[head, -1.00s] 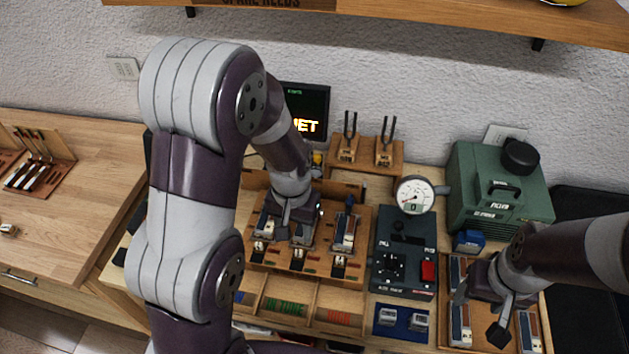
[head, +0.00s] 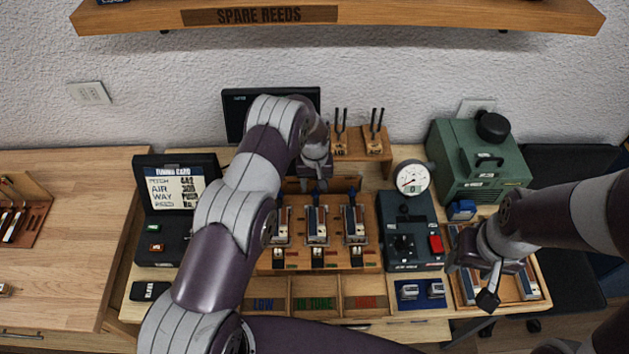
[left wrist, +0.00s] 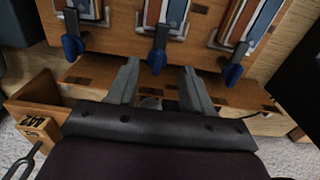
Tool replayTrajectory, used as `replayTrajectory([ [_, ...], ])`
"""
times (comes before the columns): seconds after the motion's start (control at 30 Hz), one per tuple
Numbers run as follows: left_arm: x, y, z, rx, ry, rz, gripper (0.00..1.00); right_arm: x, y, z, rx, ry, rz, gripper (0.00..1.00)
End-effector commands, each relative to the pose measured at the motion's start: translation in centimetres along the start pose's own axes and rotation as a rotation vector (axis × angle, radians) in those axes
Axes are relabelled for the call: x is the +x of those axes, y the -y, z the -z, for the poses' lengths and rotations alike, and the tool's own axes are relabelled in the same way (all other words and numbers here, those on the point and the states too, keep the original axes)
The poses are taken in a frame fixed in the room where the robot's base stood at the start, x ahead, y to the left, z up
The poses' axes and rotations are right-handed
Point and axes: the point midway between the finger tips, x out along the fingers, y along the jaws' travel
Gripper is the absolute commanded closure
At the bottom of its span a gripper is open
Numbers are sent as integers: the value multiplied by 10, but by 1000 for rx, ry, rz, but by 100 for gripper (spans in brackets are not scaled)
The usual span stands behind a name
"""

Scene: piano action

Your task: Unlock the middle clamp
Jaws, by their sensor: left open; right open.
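Three reed blocks stand in a row on the wooden fixture (head: 365,258), each with a blue clamp lever at its back end. The middle clamp lever (left wrist: 157,55) hangs just ahead of my left gripper (left wrist: 160,85), roughly centred between its two fingers but a little beyond their tips. The left gripper is open and empty. The outer clamp levers also show in the left wrist view, one on the left (left wrist: 73,45) and one on the right (left wrist: 234,70). My right gripper (head: 473,280) is open over the right tray.
A dark control box (head: 410,230) with a red switch and a round gauge (head: 411,177) stand right of the fixture. Tuning forks on a wooden stand (head: 359,142) and a dark monitor (head: 235,110) are behind. Compartments (head: 318,293) lie in front.

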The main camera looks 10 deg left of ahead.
Motion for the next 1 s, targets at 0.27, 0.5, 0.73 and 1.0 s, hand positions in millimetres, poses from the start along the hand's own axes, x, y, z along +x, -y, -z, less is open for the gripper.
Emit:
replayTrajectory([
  [0.27,19,0,0,1,-2,-1,50,-7,0,1,0,1,0,43],
  [0.5,19,0,0,1,-1,0,76,-6,0,1,0,1,0,43],
  [0.73,19,0,0,0,-1,0,100,-6,0,1,0,0,0,43],
  [1.0,22,0,1,-63,-2,-1,100,6,0,-1,0,1,0,43],
])
